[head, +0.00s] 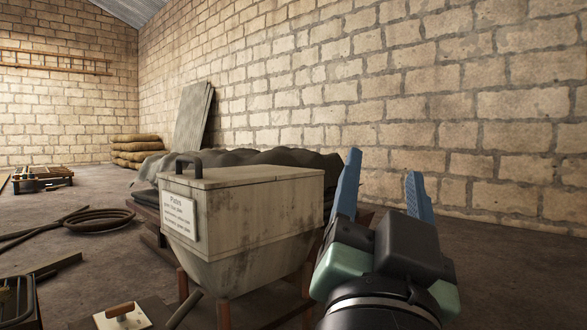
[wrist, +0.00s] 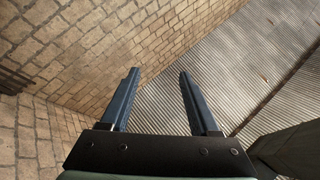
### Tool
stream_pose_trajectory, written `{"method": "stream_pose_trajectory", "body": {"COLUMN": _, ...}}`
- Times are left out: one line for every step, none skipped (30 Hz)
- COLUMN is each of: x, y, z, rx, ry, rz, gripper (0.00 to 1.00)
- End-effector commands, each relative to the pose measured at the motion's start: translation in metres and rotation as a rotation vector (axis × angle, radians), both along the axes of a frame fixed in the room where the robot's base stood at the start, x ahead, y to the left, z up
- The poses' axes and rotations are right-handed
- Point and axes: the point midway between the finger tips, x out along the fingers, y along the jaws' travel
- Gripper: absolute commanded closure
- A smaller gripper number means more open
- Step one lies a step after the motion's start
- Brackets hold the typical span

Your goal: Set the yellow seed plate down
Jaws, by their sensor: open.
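No yellow seed plate shows in the head view or the wrist view. My gripper (head: 383,168) is in the right half of the head view, with its two blue fingers pointing up in front of the brick wall. In the wrist view, the fingers of my gripper (wrist: 159,73) stand apart with nothing between them. It is open and empty. A grey box with a closed lid (head: 245,215) stands just left of my gripper. Its label (head: 179,215) is headed "Plates"; the smaller lines are hard to read. The inside of the box is hidden.
A dark crumpled sheet (head: 280,158) lies behind the box. Coiled hose (head: 98,220) lies on the floor to the left. A board with a wooden-handled tool (head: 120,309) is at the bottom left. The brick wall (head: 480,110) rises behind my gripper.

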Motion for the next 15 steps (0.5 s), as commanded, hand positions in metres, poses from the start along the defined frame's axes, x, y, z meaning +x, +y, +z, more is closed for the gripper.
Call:
{"method": "stream_pose_trajectory", "body": {"x": -0.017, "y": 0.019, "z": 0.012, "rx": -0.101, "ry": -0.057, "rz": 0.01, "gripper": 0.38}}
{"method": "stream_pose_trajectory", "body": {"x": -0.027, "y": 0.03, "z": 0.019, "rx": -0.155, "ry": -0.091, "rz": 0.014, "gripper": 0.38}}
{"method": "stream_pose_trajectory", "body": {"x": -0.038, "y": 0.044, "z": 0.026, "rx": -0.214, "ry": -0.131, "rz": 0.021, "gripper": 0.38}}
{"method": "stream_pose_trajectory", "body": {"x": -0.046, "y": 0.052, "z": 0.03, "rx": -0.251, "ry": -0.16, "rz": 0.025, "gripper": 0.38}}
{"method": "stream_pose_trajectory", "body": {"x": -0.054, "y": 0.06, "z": 0.033, "rx": -0.282, "ry": -0.184, "rz": 0.028, "gripper": 0.38}}
{"method": "stream_pose_trajectory", "body": {"x": -0.061, "y": 0.068, "z": 0.037, "rx": -0.314, "ry": -0.209, "rz": 0.03, "gripper": 0.38}}
{"method": "stream_pose_trajectory", "body": {"x": -0.066, "y": 0.072, "z": 0.038, "rx": -0.332, "ry": -0.225, "rz": 0.032, "gripper": 0.38}}
{"method": "stream_pose_trajectory", "body": {"x": -0.07, "y": 0.076, "z": 0.04, "rx": -0.347, "ry": -0.237, "rz": 0.033, "gripper": 0.38}}
{"method": "stream_pose_trajectory", "body": {"x": -0.073, "y": 0.079, "z": 0.041, "rx": -0.359, "ry": -0.249, "rz": 0.034, "gripper": 0.38}}
{"method": "stream_pose_trajectory", "body": {"x": -0.075, "y": 0.08, "z": 0.042, "rx": -0.364, "ry": -0.254, "rz": 0.034, "gripper": 0.38}}
{"method": "stream_pose_trajectory", "body": {"x": -0.076, "y": 0.081, "z": 0.042, "rx": -0.368, "ry": -0.257, "rz": 0.033, "gripper": 0.38}}
{"method": "stream_pose_trajectory", "body": {"x": -0.076, "y": 0.082, "z": 0.042, "rx": -0.37, "ry": -0.259, "rz": 0.034, "gripper": 0.38}}
{"method": "stream_pose_trajectory", "body": {"x": -0.076, "y": 0.082, "z": 0.043, "rx": -0.37, "ry": -0.259, "rz": 0.034, "gripper": 0.38}}
{"method": "stream_pose_trajectory", "body": {"x": -0.076, "y": 0.082, "z": 0.043, "rx": -0.37, "ry": -0.258, "rz": 0.033, "gripper": 0.38}}
{"method": "stream_pose_trajectory", "body": {"x": -0.076, "y": 0.081, "z": 0.042, "rx": -0.369, "ry": -0.258, "rz": 0.034, "gripper": 0.38}}
